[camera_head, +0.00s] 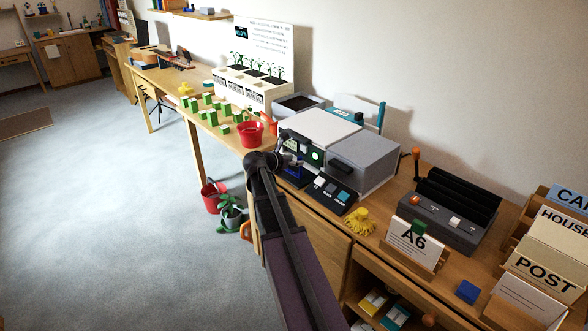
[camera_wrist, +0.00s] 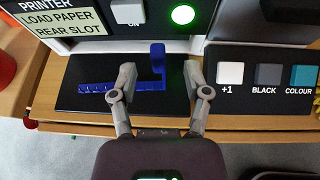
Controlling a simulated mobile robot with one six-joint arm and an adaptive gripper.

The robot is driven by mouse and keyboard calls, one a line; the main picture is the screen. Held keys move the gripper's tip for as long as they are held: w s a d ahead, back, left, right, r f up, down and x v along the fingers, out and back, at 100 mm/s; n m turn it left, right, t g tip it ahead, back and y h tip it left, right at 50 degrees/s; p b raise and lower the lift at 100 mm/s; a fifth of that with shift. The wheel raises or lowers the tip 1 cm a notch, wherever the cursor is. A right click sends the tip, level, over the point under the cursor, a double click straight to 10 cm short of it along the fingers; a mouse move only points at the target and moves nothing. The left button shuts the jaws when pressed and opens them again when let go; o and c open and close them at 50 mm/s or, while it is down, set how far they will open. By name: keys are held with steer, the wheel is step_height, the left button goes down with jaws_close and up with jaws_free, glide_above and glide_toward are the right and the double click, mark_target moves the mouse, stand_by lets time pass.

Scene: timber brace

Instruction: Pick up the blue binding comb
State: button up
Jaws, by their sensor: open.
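The blue binding comb (camera_wrist: 105,87) lies on a black tray (camera_wrist: 85,70) in front of the printer. It is a long toothed strip with a raised blue part between my fingers. My gripper (camera_wrist: 161,75) is open, with one finger on each side of that raised part. The left finger hides some of the strip. I cannot tell whether either finger touches the comb. In the head view the comb (camera_head: 292,170) is a small blue patch by my gripper (camera_head: 288,160), partly covered by my arm.
The printer (camera_head: 318,135) stands right behind the tray. A button panel (camera_head: 331,192) is close on the right, with a yellow object (camera_head: 360,222) beyond it. A red pot (camera_head: 249,134) stands to the left. The cabinet's front edge runs just below the tray.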

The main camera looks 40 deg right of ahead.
mark_target(298, 159)
steer(key=shift+b+x, duration=0.5)
steer(key=shift+x, duration=1.25)
steer(key=shift+w, duration=0.1)
steer(key=shift+r, duration=0.1)
jaws_close()
